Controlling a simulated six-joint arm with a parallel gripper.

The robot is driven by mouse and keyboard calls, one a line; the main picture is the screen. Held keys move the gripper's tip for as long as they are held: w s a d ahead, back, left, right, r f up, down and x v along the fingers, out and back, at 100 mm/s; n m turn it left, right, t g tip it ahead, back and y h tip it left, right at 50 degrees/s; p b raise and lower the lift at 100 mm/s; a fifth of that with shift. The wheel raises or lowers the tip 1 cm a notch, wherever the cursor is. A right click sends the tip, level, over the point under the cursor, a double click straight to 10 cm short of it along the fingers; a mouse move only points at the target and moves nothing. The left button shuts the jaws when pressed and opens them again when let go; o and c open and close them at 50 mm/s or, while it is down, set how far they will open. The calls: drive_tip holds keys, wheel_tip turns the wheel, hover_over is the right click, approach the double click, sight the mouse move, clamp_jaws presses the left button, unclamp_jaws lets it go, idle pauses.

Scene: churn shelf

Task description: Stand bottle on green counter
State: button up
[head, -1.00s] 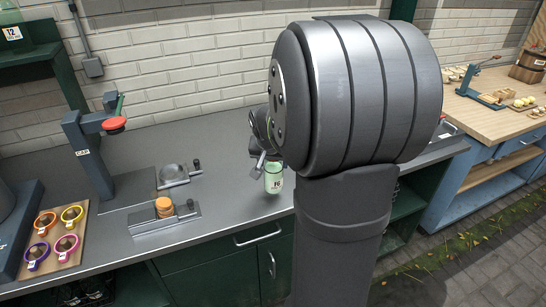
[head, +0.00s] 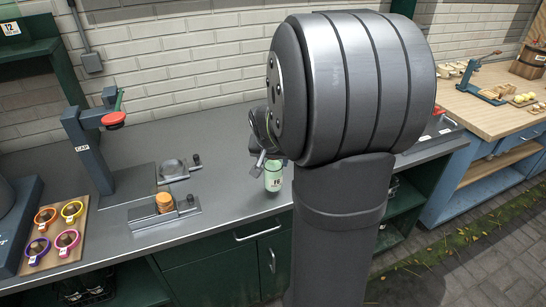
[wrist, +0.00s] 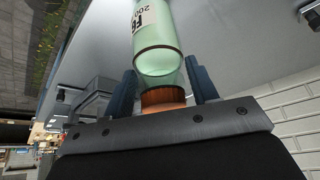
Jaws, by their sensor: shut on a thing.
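The bottle (head: 273,177) is pale green glass with a white label and looks upright in the head view. It also shows in the wrist view (wrist: 157,52), with an orange-brown cap (wrist: 163,97) at its gripper end. My gripper (head: 263,148) is shut on the bottle's capped end, one dark finger on each side in the wrist view (wrist: 165,86). The bottle is over the grey top of the green counter (head: 225,200), near its front edge. I cannot tell whether its base touches the top. My arm hides the counter just to the right.
A board with colourful rings (head: 54,236) lies far left. The counter around the bottle's left is clear.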

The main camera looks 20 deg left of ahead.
drive_tip(key=shift+f, duration=0.15)
drive_tip(key=shift+f, duration=0.4)
drive_tip(key=shift+f, duration=0.15)
idle(0.6)
drive_tip(key=shift+f, duration=0.2)
idle(0.3)
drive_tip(key=o, duration=1)
drive_tip(key=shift+c, duration=1.4)
